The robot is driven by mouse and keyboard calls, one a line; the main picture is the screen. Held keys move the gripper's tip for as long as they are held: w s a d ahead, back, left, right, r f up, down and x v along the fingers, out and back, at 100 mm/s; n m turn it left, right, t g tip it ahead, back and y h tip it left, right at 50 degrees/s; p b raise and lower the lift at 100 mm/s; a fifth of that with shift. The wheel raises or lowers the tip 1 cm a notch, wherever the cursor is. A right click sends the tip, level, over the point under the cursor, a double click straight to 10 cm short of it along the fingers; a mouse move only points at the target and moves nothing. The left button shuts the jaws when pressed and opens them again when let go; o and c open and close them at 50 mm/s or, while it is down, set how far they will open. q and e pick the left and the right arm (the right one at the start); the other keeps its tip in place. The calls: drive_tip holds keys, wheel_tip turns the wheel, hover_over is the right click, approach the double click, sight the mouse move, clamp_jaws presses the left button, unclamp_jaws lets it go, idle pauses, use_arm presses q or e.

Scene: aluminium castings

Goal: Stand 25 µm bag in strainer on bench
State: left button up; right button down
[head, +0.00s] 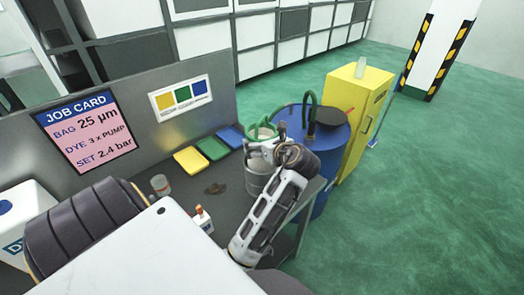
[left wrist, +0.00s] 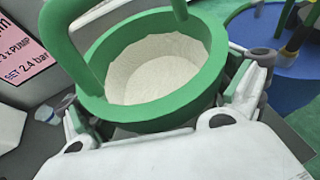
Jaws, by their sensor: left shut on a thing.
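The bag with a green rim (head: 263,131) and a green loop handle is in my left gripper (head: 266,148). In the left wrist view the bag's pale inside (left wrist: 158,72) faces up, and its green ring (left wrist: 150,117) sits between the two fingers of my left gripper (left wrist: 160,105). A grey metal strainer (head: 257,182) stands on the bench (head: 225,199) directly below the gripper. The bag's lower part is hidden, so I cannot tell how far it is inside the strainer. My right gripper is not in view.
A job card (head: 85,128) reads bag 25 µm. Yellow (head: 191,160), green (head: 212,148) and blue (head: 231,136) mats lie along the bench's back. A blue drum (head: 330,145) and yellow cabinet (head: 352,118) stand right. A clear cup (head: 160,185) and small bottle (head: 202,219) are nearer.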

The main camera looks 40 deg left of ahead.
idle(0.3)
use_arm(q)
wheel_tip(320, 180, down, 4)
drive_tip(key=shift+r, duration=0.1)
idle(0.3)
drive_tip(key=shift+f+p, duration=0.5)
drive_tip(key=shift+f, duration=0.1)
idle(0.3)
drive_tip(key=o, duration=1.1)
drive_tip(key=shift+o, duration=0.2)
drive_tip(key=shift+r+b, duration=0.2)
drive_tip(key=shift+b, duration=0.15)
